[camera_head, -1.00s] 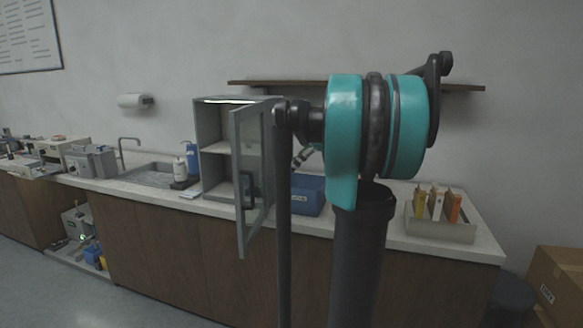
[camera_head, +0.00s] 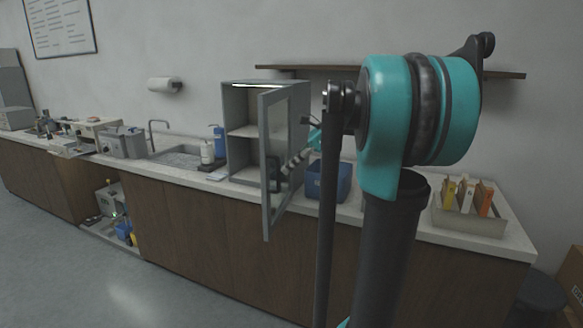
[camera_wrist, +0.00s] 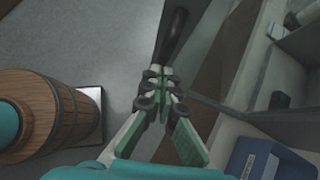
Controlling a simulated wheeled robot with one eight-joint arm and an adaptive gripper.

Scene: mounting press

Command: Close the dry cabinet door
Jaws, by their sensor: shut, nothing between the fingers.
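The dry cabinet (camera_head: 238,150) is a grey box on the counter with shelves inside. Its glazed door (camera_head: 266,205) stands open, swung out past the counter's front edge. A dark handle (camera_head: 273,172) shows near the door's free edge; in the wrist view a dark bar, apparently this handle (camera_wrist: 172,32), lies just beyond the fingertips. My gripper (camera_head: 290,166) is behind the door's glass as seen from the head, close to the handle. In the wrist view my gripper (camera_wrist: 160,75) is shut and empty; whether it touches the handle is unclear.
The floor (camera_head: 150,280) in front is clear.

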